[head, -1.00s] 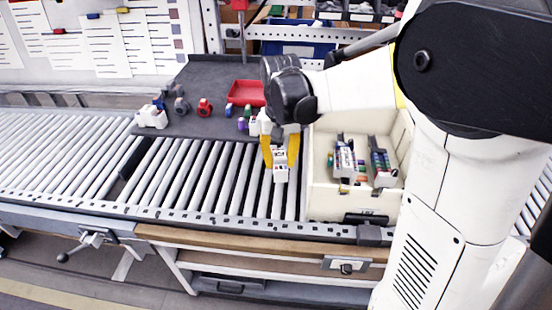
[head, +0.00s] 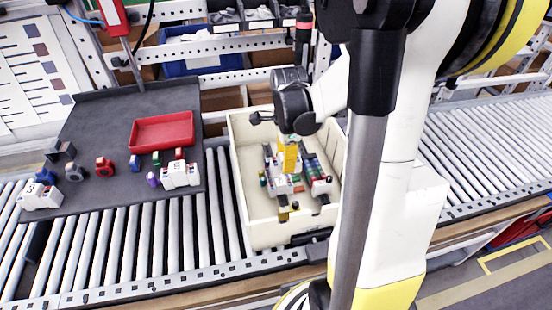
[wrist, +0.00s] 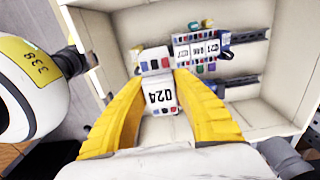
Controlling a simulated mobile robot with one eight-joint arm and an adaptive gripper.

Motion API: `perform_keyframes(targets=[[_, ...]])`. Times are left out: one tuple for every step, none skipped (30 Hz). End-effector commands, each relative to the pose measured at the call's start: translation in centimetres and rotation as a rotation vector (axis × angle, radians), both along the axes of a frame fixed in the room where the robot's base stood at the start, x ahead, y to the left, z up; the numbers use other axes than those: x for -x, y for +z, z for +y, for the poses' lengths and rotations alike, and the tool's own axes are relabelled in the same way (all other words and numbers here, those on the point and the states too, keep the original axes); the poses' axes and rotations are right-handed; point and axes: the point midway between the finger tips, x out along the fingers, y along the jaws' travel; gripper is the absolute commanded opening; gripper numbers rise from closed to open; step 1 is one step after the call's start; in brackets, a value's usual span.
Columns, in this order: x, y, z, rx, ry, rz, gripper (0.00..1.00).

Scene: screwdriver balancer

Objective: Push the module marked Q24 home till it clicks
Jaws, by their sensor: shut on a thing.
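The white module marked Q24 (wrist: 160,95) is between the yellow fingers of my gripper (wrist: 166,82) in the wrist view. My gripper is shut on it. In the head view my gripper (head: 289,165) reaches down into the cream crate (head: 252,222), over the left of two dark rails with modules. A white block with coloured terminals (wrist: 155,60) sits just beyond Q24. More marked modules (wrist: 200,48) stand in a row to the right of it. Whether Q24 is fully seated on its rail is hidden by the fingers and the module itself.
The crate walls stand close around my gripper. On the dark mat (head: 95,130) left of the crate are a red tray (head: 162,132), white modules (head: 180,175) and several small coloured parts. Bare rollers (head: 130,235) lie in front of the mat.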

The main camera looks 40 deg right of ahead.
Motion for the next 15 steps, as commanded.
perform_keyframes(targets=[[0.0,-0.5,0.0,0.0,-0.003,0.0,0.0],[0.0,-0.7,0.0,0.0,-0.004,0.0,0.0],[0.0,-1.1,0.0,0.0,-0.003,0.0,0.0],[0.0,-1.5,0.0,0.0,-0.003,0.0,0.0],[0.0,-1.8,0.0,0.0,-0.002,0.0,0.0],[0.0,-2.4,0.0,0.0,-0.002,0.0,0.0],[0.0,-2.8,0.0,0.0,-0.001,0.0,0.0],[0.0,-3.2,0.0,0.0,-0.001,0.0,0.0],[0.0,-3.8,0.0,0.0,-0.001,0.0,0.0],[0.0,-4.2,0.0,0.0,-0.001,0.0,0.0],[0.0,-4.6,0.0,0.0,0.0,0.0,0.0],[0.0,-5.1,0.0,0.0,0.0,0.0,0.0],[0.0,-5.5,0.0,0.0,0.0,0.0,0.0],[0.0,-5.9,0.0,0.0,0.0,0.0,0.0],[-0.1,-6.4,0.0,0.0,0.0,0.0,0.0]])
